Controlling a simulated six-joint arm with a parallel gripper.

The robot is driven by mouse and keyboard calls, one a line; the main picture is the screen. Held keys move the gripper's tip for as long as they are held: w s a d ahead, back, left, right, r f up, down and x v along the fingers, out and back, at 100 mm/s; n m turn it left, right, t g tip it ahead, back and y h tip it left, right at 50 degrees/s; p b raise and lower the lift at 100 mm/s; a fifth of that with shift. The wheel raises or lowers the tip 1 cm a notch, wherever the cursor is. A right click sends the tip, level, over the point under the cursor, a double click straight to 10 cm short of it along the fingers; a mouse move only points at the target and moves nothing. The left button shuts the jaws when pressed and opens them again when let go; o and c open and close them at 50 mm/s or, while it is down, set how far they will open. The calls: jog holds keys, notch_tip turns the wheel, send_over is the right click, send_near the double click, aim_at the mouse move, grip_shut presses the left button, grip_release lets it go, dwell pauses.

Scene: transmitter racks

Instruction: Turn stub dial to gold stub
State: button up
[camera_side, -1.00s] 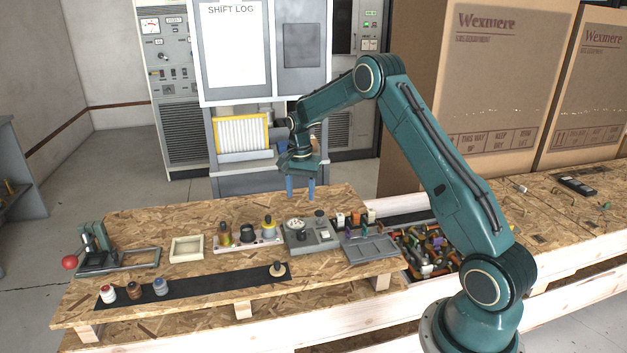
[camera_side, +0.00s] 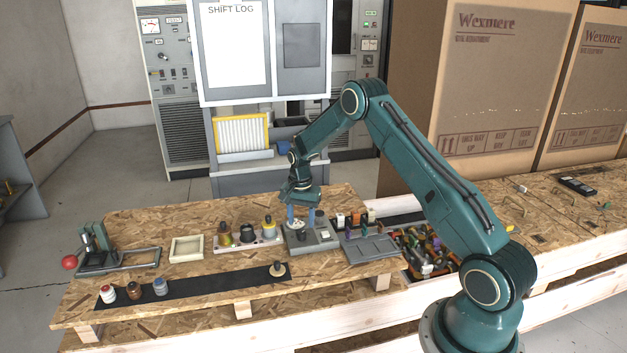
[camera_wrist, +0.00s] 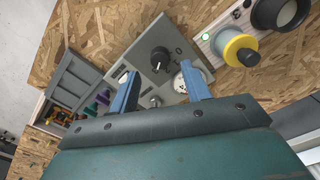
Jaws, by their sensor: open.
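A grey instrument box (camera_side: 322,240) stands on the bench, with a white round meter (camera_wrist: 184,82), a black knob (camera_wrist: 160,56) and a small metal knob (camera_wrist: 154,101). No readable label shows which knob is the stub dial. My gripper (camera_side: 302,220) is open and empty, pointing down low over the box. In the wrist view, my blue fingertips (camera_wrist: 160,70) lie either side of the black knob, and the right finger partly covers the meter. I cannot tell whether they touch anything.
A grey divided tray (camera_side: 371,248) and small coloured parts (camera_side: 355,219) sit just right of the box. A black mat (camera_side: 205,286) with several small pieces lies in front. A cream tray (camera_side: 187,249) and a red-balled lever press (camera_side: 95,245) stand left.

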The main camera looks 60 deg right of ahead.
aim_at(301, 232)
jog(key=shift+f, duration=2.15)
jog(key=shift+c, duration=0.2)
jog(key=c, duration=1)
